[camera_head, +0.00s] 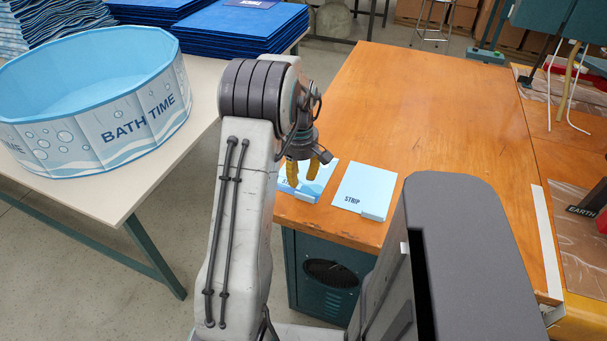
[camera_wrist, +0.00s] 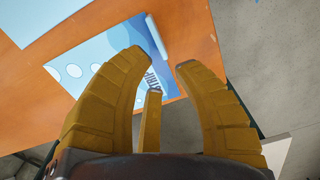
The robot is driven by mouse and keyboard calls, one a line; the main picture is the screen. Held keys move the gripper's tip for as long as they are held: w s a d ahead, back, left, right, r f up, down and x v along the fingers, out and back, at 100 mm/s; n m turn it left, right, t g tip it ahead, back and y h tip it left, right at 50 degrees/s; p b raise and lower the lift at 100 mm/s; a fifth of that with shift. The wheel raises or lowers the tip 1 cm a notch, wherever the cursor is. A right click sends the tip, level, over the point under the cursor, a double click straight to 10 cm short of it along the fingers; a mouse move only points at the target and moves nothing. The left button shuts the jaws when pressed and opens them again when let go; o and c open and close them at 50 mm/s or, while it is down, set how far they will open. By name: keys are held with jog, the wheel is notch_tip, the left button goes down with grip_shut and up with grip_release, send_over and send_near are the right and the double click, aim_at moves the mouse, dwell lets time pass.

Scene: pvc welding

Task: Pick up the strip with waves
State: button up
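The strip with waves (camera_head: 322,178) is a light blue sheet with darker blue waves, lying flat near the table's front left corner. In the wrist view the strip (camera_wrist: 98,52) shows its waves, pale bubbles and part of the word STRIP; my fingers hide some of it. A small pale bar (camera_wrist: 156,37) lies along one edge. My gripper (camera_head: 302,172) is over this strip in the head view. Its yellow fingers, also in the wrist view (camera_wrist: 160,62), are spread with nothing between them. I cannot tell whether they touch the strip.
A plain light blue sheet marked STRIP (camera_head: 365,188) lies just right on the orange wooden table (camera_head: 430,110). The table's middle is clear. A round BATH TIME pool (camera_head: 90,115) and stacked blue sheets (camera_head: 240,27) are on the white table to the left.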

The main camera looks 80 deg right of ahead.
aim_at(300, 193)
jog(key=shift+n, duration=0.6)
jog(key=shift+f, duration=3.7)
jog(key=shift+o, duration=0.2)
grip_shut()
